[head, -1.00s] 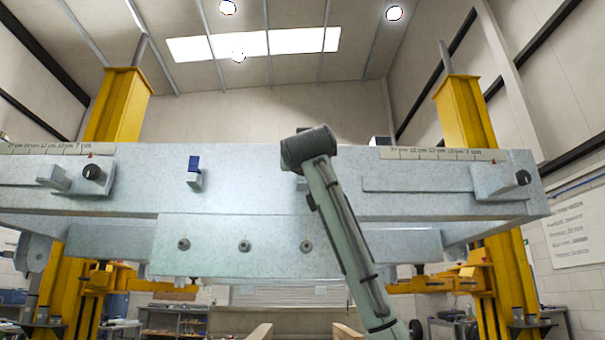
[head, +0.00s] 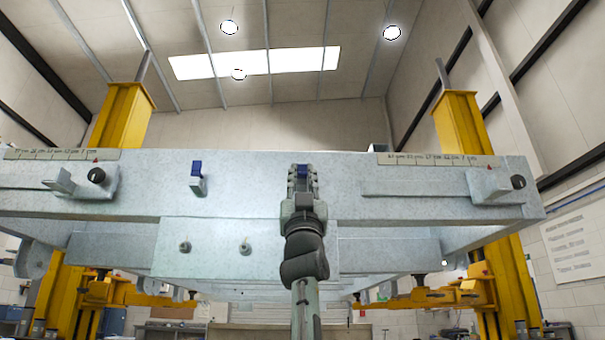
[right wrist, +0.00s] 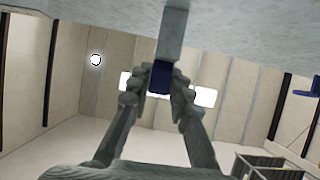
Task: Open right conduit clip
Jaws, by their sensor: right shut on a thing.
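The right conduit clip shows as a small blue piece (head: 302,171) on the front face of the grey trailer beam, mostly hidden by my right gripper (head: 303,174). In the right wrist view the dark blue clip piece (right wrist: 161,79) sits at the end of a grey bracket (right wrist: 172,35). The two fingers of my right gripper (right wrist: 160,82) are on either side of the blue piece, closed on it. The left conduit clip (head: 196,169), with a blue upright tab on a grey bracket, stands free to the left. My left gripper is not in view.
The grey beam (head: 250,205) spans the view. Black knobs on brackets stand at the left (head: 97,175) and right (head: 518,182). Bolts (head: 245,248) protrude from the lower plate. Yellow lift posts (head: 460,125) stand behind. The space before the beam looks open.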

